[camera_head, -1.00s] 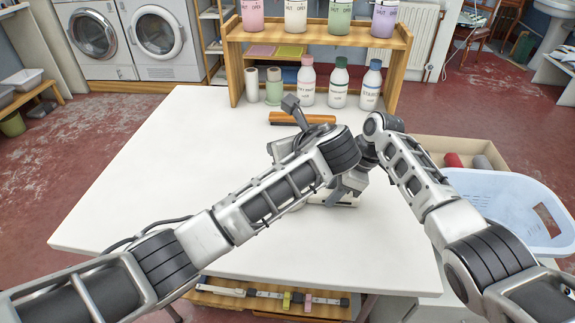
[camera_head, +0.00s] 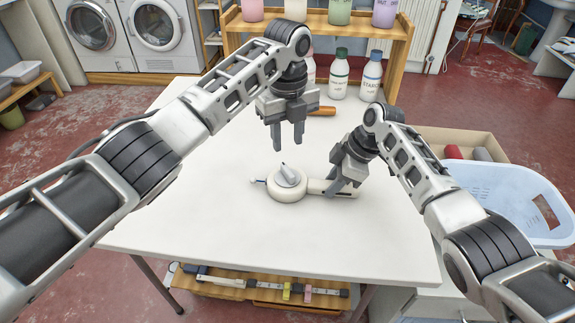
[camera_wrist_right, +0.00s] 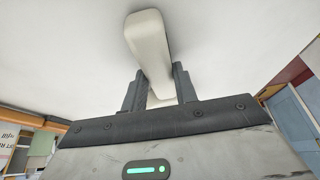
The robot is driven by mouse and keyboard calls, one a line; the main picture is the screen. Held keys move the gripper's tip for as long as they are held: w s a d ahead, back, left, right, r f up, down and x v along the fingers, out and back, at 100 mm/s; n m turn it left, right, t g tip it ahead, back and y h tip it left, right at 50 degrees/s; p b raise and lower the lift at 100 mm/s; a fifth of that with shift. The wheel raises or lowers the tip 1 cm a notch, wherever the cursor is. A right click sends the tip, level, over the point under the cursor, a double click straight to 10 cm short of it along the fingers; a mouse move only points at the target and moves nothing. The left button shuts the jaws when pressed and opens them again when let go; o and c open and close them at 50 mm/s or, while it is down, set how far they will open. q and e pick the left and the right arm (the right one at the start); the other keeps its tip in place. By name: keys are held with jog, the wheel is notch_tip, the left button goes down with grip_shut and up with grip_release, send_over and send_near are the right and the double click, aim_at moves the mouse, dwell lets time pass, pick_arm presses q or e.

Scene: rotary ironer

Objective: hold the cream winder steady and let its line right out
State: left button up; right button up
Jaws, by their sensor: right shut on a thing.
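The cream winder (camera_head: 287,190) lies on the white table, with a round drum at left and a straight handle (camera_head: 318,186) reaching right. A small grey crank piece stands on top of the drum. A small bluish end (camera_head: 258,181) sticks out at the drum's left side. My right gripper (camera_head: 345,188) is shut on the handle's right part; the right wrist view shows the cream handle (camera_wrist_right: 150,45) between its fingers. My left gripper (camera_head: 288,148) points down above and behind the drum, fingers apart and empty.
The white table (camera_head: 210,225) is clear to the left and in front. Bottles (camera_head: 340,78) and a wooden shelf (camera_head: 400,50) stand at the back. An orange-brown bar (camera_head: 322,110) lies behind my left gripper. A pale blue basket (camera_head: 500,200) is at the right.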

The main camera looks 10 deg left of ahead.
aim_at(287, 169)
pick_arm(q)
notch_tip(287, 169, down, 9)
jog(key=shift+r, duration=0.1)
dwell(0.3)
grip_shut()
